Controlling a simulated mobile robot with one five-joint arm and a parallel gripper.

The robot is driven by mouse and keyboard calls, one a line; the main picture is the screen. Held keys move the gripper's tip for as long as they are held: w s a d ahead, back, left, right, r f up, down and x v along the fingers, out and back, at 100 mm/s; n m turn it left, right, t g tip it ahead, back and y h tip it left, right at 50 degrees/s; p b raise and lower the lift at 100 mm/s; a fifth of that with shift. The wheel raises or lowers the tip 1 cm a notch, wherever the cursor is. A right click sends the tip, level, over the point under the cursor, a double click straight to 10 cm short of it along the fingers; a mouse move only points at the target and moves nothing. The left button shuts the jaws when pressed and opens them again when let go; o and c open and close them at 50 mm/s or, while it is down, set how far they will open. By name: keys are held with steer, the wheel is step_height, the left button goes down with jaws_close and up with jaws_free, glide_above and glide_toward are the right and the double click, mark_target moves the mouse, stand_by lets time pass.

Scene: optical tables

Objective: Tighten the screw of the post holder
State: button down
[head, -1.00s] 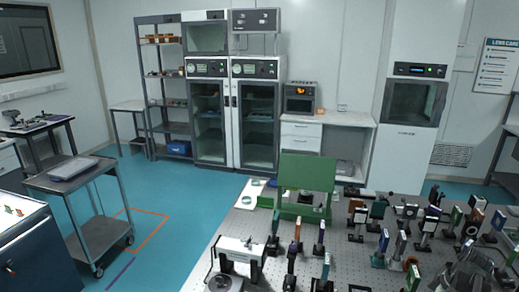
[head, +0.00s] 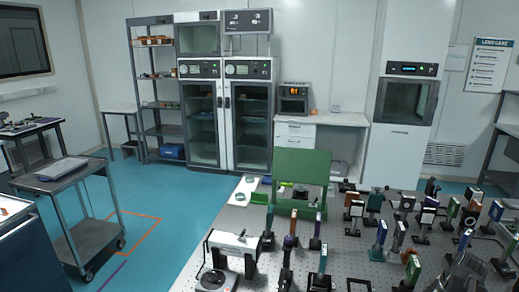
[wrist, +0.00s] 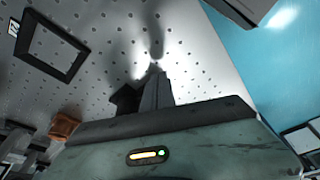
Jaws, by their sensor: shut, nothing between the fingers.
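Several post-mounted optics stand on the perforated optical table (head: 210,252) in the head view, among them a blue one (head: 380,237) and a green one (head: 411,268). Which post holder has the screw cannot be told, and no screw can be made out. A brown-orange part (wrist: 64,126) is at the lower left. No post holder is clear in the wrist view.
A green panel (head: 302,166) stands at the table's back. A grey trolley (head: 82,235) stands on the blue floor at left. Glass-door cabinets (head: 225,125) and a shelf rack line the back wall. Floor between trolley and table is free.

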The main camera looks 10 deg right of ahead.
steer(key=shift+w+d, duration=0.25)
steer(key=shift+d, duration=0.05)
stand_by(0.5)
steer(key=shift+w+d, duration=0.5)
steer(key=shift+d, duration=0.05)
stand_by(0.4)
steer(key=shift+d, duration=0.15)
steer(key=shift+s+d, duration=0.15)
steer(key=shift+d, duration=0.05)
steer(key=shift+a+r+p, duration=0.7)
steer(key=shift+r+p, duration=2.45)
steer(key=shift+r, duration=0.05)
steer(key=f+b, duration=0.4)
steer(key=s+f+b, duration=0.1)
steer(key=f+b, duration=0.1)
steer(key=shift+f, duration=0.25)
